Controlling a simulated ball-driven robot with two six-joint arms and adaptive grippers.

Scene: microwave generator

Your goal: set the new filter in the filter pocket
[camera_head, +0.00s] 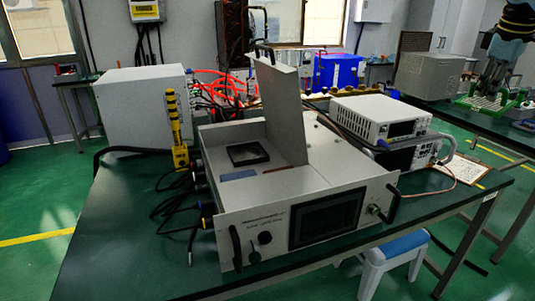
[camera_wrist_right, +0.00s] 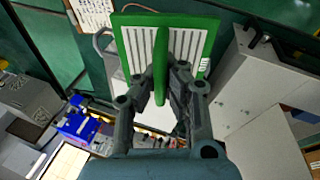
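The new filter, a green frame with white pleats and a green grip bar, shows in the right wrist view (camera_wrist_right: 190,40) and at the right of the head view (camera_head: 492,103). My right gripper (camera_head: 494,76) is shut on the filter's bar, seen between the fingers in the wrist view (camera_wrist_right: 161,75). The filter hangs in the air, well to the right of the generator. The generator (camera_head: 290,190) stands on the table with its lid (camera_head: 285,105) raised. The filter pocket (camera_head: 247,153) is a dark square opening on its top, left of the lid. My left gripper is out of view.
White instruments (camera_head: 380,118) are stacked right of the generator. A clipboard (camera_head: 459,168) lies at the table's right. A yellow signal tower (camera_head: 176,135) and black cables stand at the left. A blue-topped stool (camera_head: 395,255) is in front.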

